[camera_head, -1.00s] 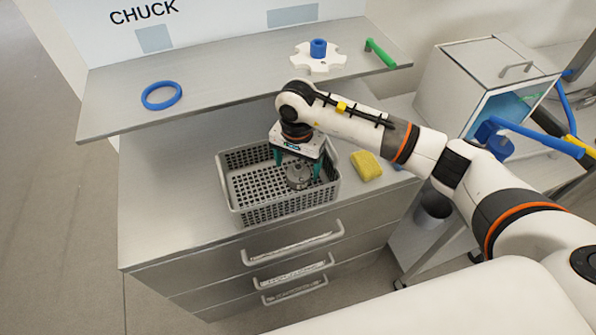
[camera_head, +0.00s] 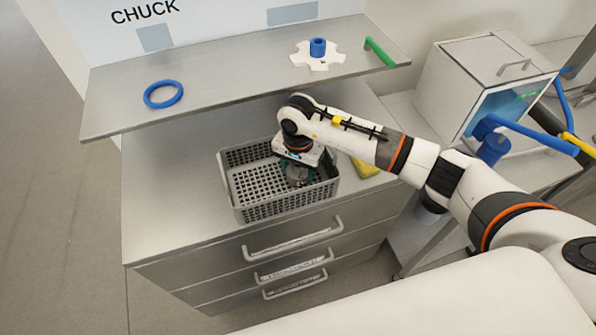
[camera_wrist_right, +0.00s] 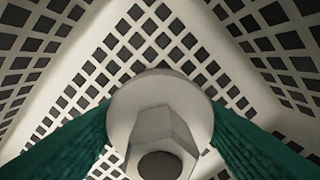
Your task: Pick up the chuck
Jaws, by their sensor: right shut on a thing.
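The chuck (camera_head: 297,176) is a grey metal round part inside the grey mesh basket (camera_head: 236,203), toward its right end. In the right wrist view the chuck (camera_wrist_right: 160,118) shows as a round disc with a hexagonal nut-like centre. My right gripper (camera_head: 296,174) reaches down into the basket, its green fingers shut on the chuck from both sides. The fingers also show in the right wrist view (camera_wrist_right: 160,130), one on each side of the disc. Whether the chuck touches the basket floor cannot be told. My left gripper is not in view.
A shelf (camera_head: 225,82) above the counter holds a blue ring (camera_head: 163,95), a white notched part with a blue knob (camera_head: 318,50) and a green-handled item (camera_head: 379,52). A yellow sponge (camera_head: 366,168) lies right of the basket. A box-like machine (camera_head: 480,85) stands at right.

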